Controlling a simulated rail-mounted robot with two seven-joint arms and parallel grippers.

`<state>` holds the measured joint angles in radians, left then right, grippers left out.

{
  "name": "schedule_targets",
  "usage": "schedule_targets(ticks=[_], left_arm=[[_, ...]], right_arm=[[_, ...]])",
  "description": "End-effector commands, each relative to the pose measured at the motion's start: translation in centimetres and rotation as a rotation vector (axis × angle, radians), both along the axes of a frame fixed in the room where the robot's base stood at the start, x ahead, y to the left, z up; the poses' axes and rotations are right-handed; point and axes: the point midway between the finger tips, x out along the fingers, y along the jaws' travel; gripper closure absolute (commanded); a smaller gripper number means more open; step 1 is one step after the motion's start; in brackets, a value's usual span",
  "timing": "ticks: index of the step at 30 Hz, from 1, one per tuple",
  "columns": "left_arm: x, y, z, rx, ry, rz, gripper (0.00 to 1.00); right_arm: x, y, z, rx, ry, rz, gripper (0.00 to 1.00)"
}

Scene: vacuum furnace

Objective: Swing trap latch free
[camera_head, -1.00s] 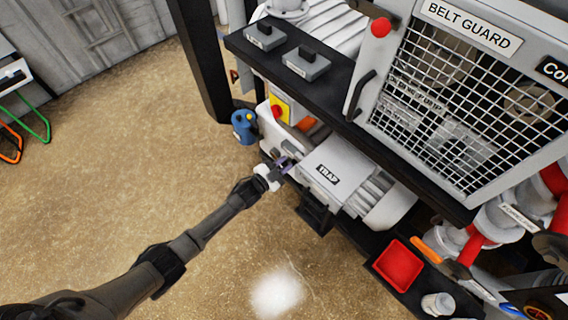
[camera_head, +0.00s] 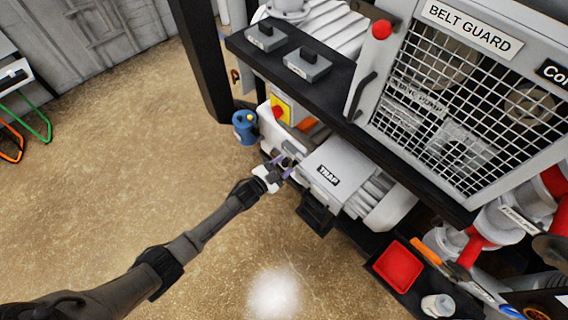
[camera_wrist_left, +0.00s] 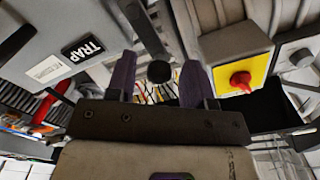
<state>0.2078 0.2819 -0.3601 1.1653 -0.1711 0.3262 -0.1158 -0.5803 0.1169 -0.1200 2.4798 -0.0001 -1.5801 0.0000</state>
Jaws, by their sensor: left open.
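The trap (camera_head: 328,176) is a light grey box with a black TRAP label, low under the dark shelf in the head view. It also shows at the upper left of the left wrist view (camera_wrist_left: 45,40). A dark bar ending in a round dark knob (camera_wrist_left: 158,71) shows beside the trap; it looks like the latch. My left gripper (camera_head: 284,167) is at the trap's left end. In the left wrist view its two purple fingers (camera_wrist_left: 158,80) are open, with the knob seen between their tips. I cannot tell whether they touch it. My right gripper is not in view.
The belt guard (camera_head: 460,95) and black shelf (camera_head: 350,125) overhang the trap. A red tray (camera_head: 398,264) is at lower right.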

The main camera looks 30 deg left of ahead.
Motion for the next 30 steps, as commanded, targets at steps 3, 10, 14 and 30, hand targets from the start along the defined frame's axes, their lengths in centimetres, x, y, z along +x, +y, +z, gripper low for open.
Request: schedule_targets(ticks=[3,10,14,30], left_arm=[[-1.8,0.7,0.1,0.001,0.003,0.001,0.52],[-6.2,2.4,0.0,0.002,0.004,0.001,0.52],[-8.4,3.2,0.0,0.002,0.002,0.0,0.52],[-12.1,4.7,0.0,0.0,-0.001,0.001,0.52]], right_arm=[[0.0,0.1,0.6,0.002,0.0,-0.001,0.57],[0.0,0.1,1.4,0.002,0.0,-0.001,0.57],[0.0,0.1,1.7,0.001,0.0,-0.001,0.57],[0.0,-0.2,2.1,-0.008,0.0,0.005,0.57]])
